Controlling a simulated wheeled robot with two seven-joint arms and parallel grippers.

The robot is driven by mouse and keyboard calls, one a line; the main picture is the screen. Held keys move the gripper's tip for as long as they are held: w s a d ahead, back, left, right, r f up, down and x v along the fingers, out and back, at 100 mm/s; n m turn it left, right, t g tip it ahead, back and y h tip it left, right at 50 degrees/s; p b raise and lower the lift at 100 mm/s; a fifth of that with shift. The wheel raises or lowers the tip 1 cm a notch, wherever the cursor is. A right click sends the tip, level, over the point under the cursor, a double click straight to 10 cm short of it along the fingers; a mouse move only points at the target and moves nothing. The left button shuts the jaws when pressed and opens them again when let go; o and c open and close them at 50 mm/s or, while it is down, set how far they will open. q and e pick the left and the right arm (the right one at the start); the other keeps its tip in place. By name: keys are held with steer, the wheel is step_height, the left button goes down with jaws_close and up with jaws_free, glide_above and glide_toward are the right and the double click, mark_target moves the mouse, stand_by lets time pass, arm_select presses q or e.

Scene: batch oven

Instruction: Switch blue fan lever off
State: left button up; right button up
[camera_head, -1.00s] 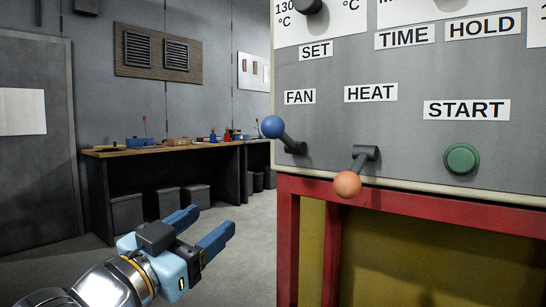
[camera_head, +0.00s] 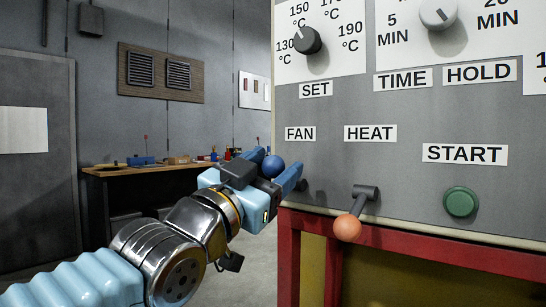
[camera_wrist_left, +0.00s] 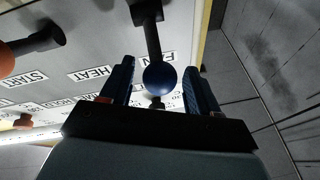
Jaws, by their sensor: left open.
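The blue ball knob of the fan lever (camera_head: 273,166) stands just below the FAN label on the grey oven panel. My left gripper (camera_head: 277,168) is at the lever, with its blue fingers on either side of the knob. In the left wrist view, the blue knob (camera_wrist_left: 159,79) sits between the two open fingers (camera_wrist_left: 160,88), with gaps visible on both sides. The lever's dark arm (camera_wrist_left: 150,40) runs up from the knob to its pivot. In the head view, my gripper partly hides the lever's arm. My right gripper is not in view.
The orange HEAT lever (camera_head: 347,227) hangs downward to the right of the fan lever. A green START button (camera_head: 461,202) and a dark SET dial (camera_head: 307,40) are on the same panel. A red frame (camera_head: 420,252) supports the oven. A workbench (camera_head: 130,170) stands behind.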

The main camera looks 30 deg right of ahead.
arm_select(q)
steer(key=shift+w+d+r, duration=0.1)
steer(key=shift+w+d, duration=0.05)
steer(key=shift+d, duration=0.1)
jaws_close()
stand_by(0.3)
